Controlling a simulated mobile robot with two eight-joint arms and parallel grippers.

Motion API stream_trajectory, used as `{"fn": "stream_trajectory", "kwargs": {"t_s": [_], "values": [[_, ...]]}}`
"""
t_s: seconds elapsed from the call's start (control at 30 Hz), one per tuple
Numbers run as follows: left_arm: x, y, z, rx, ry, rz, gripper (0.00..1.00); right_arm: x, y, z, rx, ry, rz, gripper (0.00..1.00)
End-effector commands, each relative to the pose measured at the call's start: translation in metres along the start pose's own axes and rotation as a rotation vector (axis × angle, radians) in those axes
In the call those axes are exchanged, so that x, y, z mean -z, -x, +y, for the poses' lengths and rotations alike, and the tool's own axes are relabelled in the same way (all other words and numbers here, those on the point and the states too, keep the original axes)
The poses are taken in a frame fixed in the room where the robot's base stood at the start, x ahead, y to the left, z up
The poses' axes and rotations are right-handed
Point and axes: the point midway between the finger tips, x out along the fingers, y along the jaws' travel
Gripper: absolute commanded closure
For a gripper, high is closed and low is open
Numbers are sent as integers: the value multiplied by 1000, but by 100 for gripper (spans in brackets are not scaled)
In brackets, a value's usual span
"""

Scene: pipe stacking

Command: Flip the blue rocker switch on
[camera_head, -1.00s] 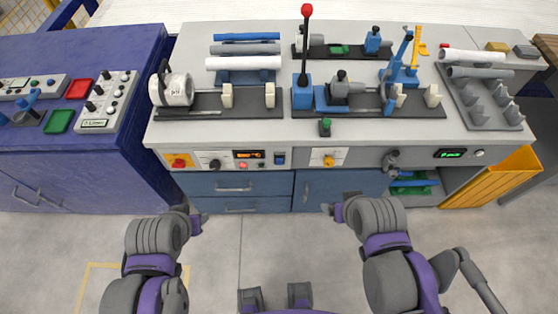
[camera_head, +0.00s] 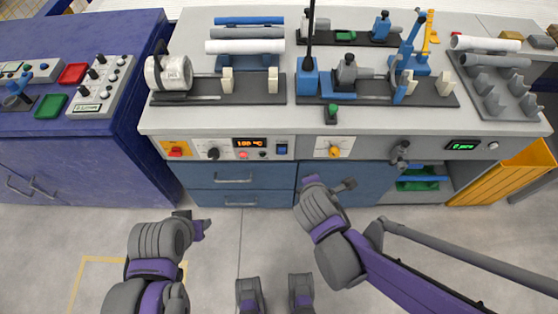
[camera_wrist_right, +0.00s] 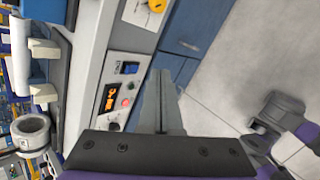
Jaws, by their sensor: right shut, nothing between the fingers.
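The blue rocker switch (camera_head: 281,149) is on the grey front panel, right of the orange-lit temperature display (camera_head: 250,143). It also shows in the right wrist view (camera_wrist_right: 130,68), left of my fingertips. Which side of it is pressed is too small to tell. My right gripper (camera_head: 347,184) is in front of the blue cabinet, below the panel and right of the switch, apart from it. In the wrist view its fingers (camera_wrist_right: 162,88) are together and empty. My left gripper (camera_head: 203,227) hangs low over the floor at left; its fingers are too small to judge.
A red switch on a yellow plate (camera_head: 176,150), a black knob (camera_head: 213,153) and a yellow knob (camera_head: 334,152) are on the same panel. A red lit button (camera_head: 243,155) sits below the display. A grey valve (camera_head: 400,154) sticks out farther right. Floor before the cabinets is clear.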

Motion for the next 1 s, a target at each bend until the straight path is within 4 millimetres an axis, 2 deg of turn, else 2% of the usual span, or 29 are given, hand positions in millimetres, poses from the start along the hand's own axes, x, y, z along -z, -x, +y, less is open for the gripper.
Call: {"fn": "stream_trajectory", "kwargs": {"t_s": [0.03, 0.2, 0.4, 0.6, 1.0], "values": [[-6, -10, 0, 0, 0, -4, 54, 16, -14, -1, -32, 158, -3, 100], [-15, -26, 0, 0, 0, -9, 54, 58, -40, 4, -137, 681, -57, 100], [-21, -37, 0, 0, 0, -13, 54, 92, -54, 5, -217, 1086, -129, 100], [-23, -40, 0, 0, 0, -14, 54, 103, -56, 6, -243, 1226, -162, 100], [-23, -40, 0, 0, 0, -15, 54, 103, -60, 8, -242, 1229, -163, 100]]}}
